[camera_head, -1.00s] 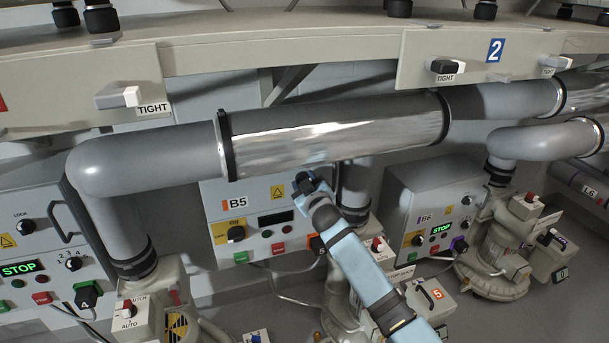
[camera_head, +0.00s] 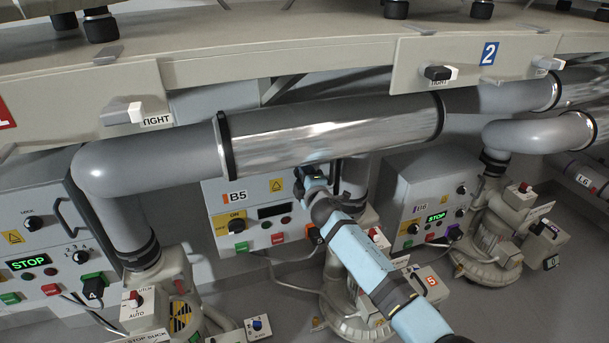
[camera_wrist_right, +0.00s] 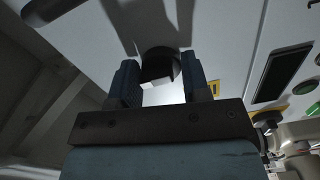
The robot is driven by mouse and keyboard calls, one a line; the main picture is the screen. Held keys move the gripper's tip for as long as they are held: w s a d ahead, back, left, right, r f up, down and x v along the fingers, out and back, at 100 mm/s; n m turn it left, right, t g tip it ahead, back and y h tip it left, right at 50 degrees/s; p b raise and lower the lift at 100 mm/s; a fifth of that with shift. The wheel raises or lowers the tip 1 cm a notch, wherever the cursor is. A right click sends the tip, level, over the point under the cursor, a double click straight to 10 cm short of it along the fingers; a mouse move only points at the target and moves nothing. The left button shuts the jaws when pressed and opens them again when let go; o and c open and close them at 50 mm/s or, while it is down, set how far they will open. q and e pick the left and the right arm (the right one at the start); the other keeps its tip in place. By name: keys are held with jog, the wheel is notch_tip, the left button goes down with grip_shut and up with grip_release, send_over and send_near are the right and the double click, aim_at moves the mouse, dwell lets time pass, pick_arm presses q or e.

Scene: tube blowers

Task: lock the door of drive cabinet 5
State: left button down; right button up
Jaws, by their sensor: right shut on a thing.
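Drive cabinet 5 (camera_head: 256,190), a grey box labelled B5, stands behind the shiny pipe in the middle of the head view. My right arm reaches up to its upper right, and the arm and the pipe hide the lock there. In the right wrist view my right gripper (camera_wrist_right: 163,86) is at the cabinet door (camera_wrist_right: 225,40), shut on a dark round lock knob (camera_wrist_right: 160,60) between its two fingers. The knob's exact turn is hard to read in the shadow. My left gripper is not in view.
The large pipe (camera_head: 330,135) crosses just above the arm. Cabinet B6 (camera_head: 400,195) stands to the right and another cabinet (camera_head: 15,225) to the left, both with green STOP displays. A blower (camera_head: 345,300) with a red 5 tag stands below the arm.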

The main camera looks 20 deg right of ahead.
jog(key=shift+w+d+r+n, duration=0.1)
jog(key=shift+w+r+n, duration=0.05)
jog(key=shift+r+n, duration=0.45)
jog(key=shift+n, duration=0.5)
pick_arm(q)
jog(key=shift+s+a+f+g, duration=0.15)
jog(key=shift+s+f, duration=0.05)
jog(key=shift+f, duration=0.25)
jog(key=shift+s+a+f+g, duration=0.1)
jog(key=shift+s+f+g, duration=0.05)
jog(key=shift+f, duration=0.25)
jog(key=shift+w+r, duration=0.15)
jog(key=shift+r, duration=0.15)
pick_arm(e)
jog(key=shift+a, duration=0.2)
jog(key=o, duration=0.7)
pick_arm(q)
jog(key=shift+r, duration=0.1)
pick_arm(e)
jog(key=shift+o, duration=0.2)
jog(key=shift+f, duration=0.1)
jog(key=shift+f, duration=0.1)
jog(key=shift+s, duration=0.2)
